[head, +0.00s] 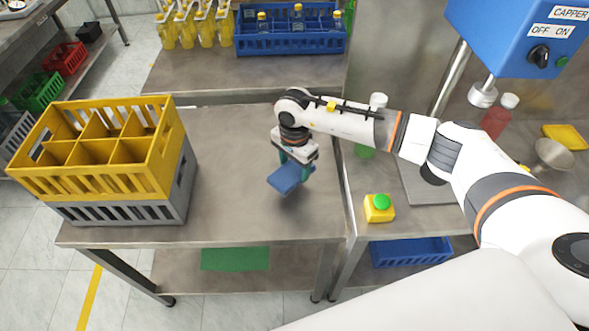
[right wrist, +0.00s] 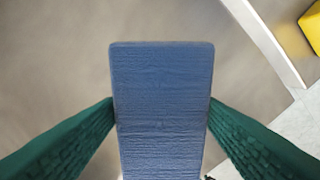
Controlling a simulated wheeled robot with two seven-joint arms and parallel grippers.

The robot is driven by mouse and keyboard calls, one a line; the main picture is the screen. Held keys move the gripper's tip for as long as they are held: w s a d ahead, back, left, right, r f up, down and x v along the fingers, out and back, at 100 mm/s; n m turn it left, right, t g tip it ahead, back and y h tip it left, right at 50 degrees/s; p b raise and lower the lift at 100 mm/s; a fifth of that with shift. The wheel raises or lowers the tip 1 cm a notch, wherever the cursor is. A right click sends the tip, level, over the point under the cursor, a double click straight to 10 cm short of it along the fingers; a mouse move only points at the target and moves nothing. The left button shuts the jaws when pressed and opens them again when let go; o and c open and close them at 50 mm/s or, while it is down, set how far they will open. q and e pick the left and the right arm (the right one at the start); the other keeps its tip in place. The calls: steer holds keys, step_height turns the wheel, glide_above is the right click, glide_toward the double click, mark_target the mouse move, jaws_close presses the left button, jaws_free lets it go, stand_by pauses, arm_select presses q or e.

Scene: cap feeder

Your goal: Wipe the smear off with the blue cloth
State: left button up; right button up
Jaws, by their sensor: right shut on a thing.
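The blue cloth (head: 288,178) is a folded, flat block held between the green fingers of my right gripper (head: 297,166). In the right wrist view the cloth (right wrist: 162,110) fills the middle, with a finger pressed on each side. In the head view the cloth hangs over the metal table (head: 225,215), seemingly a little above its top. I cannot make out the smear on the table in either view; the cloth and gripper hide part of the surface. My left gripper is not in view.
A yellow crate (head: 150,180) with compartments sits on a grey crate (head: 130,210) at the table's left. A yellow box with a green button (head: 379,208) stands on the right bench. A blue crate with bottles (head: 290,45) is at the back. The table's middle is clear.

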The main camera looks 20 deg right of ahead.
steer(key=shift+d+r+p, duration=0.1)
steer(key=shift+r+p, duration=0.2)
steer(key=shift+r, duration=1.15)
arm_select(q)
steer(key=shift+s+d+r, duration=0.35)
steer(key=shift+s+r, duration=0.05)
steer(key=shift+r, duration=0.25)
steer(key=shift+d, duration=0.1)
